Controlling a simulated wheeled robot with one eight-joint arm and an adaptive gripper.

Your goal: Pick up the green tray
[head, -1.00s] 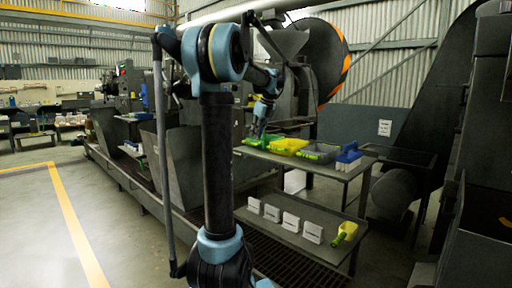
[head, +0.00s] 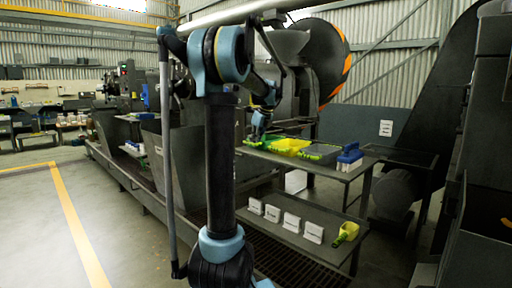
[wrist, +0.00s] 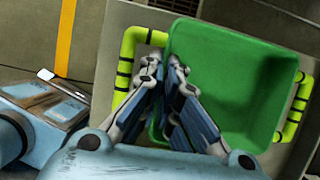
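The green tray (wrist: 240,85) fills the right middle of the wrist view, with yellow-green handles at its left and right sides. In the head view the green tray (head: 251,142) is at the left end of a row of trays on a grey table, partly hidden by my gripper (head: 258,132). In the wrist view my gripper (wrist: 163,68) is at the tray's left wall, one finger on each side of it. The fingertips are close together and look shut on the wall, though contact is partly hidden. The tray appears to rest on the table.
A yellow tray (head: 290,147) and a grey tray (head: 319,152) stand just right of the green one. A blue and white object (head: 349,157) is at the table's right end. A lower shelf (head: 305,238) holds several white blocks and a yellow-green scoop (head: 346,233). Machines stand behind.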

